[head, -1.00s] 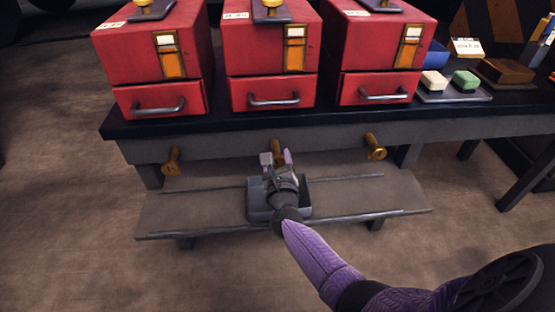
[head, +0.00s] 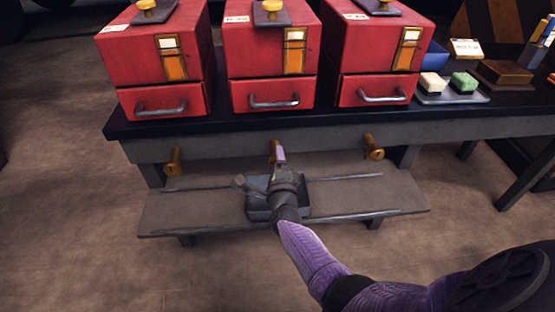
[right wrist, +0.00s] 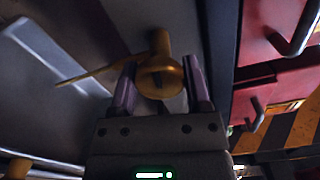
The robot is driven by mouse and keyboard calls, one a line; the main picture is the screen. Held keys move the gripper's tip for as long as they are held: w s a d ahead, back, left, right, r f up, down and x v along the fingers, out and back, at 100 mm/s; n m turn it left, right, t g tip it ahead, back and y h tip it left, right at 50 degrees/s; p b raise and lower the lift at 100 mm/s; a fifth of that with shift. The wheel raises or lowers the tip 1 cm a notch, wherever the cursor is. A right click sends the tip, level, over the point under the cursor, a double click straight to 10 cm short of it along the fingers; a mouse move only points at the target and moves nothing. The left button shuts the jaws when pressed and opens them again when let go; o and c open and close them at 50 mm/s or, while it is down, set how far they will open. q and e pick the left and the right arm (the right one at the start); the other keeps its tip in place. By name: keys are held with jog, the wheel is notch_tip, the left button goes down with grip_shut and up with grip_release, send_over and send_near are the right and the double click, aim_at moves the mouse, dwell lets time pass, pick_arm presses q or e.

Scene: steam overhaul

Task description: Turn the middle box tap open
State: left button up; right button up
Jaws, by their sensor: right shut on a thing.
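The middle box tap (head: 272,150) is brass and sticks out of the front rail of the bench, below the middle red box (head: 262,62). My right gripper (head: 280,154) reaches up to it from below and hides part of it. In the right wrist view the tap's round brass end (right wrist: 159,78) sits between the two purple fingers of my gripper (right wrist: 160,88), which is shut on it. A thin brass bar runs from the tap toward the left there. My left gripper is not in view.
Similar brass taps stand on the rail at left (head: 174,160) and right (head: 373,147). A grey shelf (head: 345,205) with a dark tray (head: 257,208) lies below. Red boxes with handled drawers stand above. Two soap-like blocks lie on the bench at right.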

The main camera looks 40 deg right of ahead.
jog(key=shift+n, duration=1)
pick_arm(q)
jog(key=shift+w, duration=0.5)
pick_arm(e)
jog(key=shift+f+n, duration=0.1)
jog(key=shift+n, duration=0.2)
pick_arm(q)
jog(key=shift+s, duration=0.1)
pick_arm(e)
jog(key=o, duration=1)
jog(key=shift+c, duration=0.2)
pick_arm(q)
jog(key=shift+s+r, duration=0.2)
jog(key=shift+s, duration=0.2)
pick_arm(e)
jog(key=o, duration=0.3)
pick_arm(q)
jog(key=shift+p, duration=0.3)
pick_arm(e)
jog(key=shift+o, duration=0.2)
jog(key=shift+s, duration=0.1)
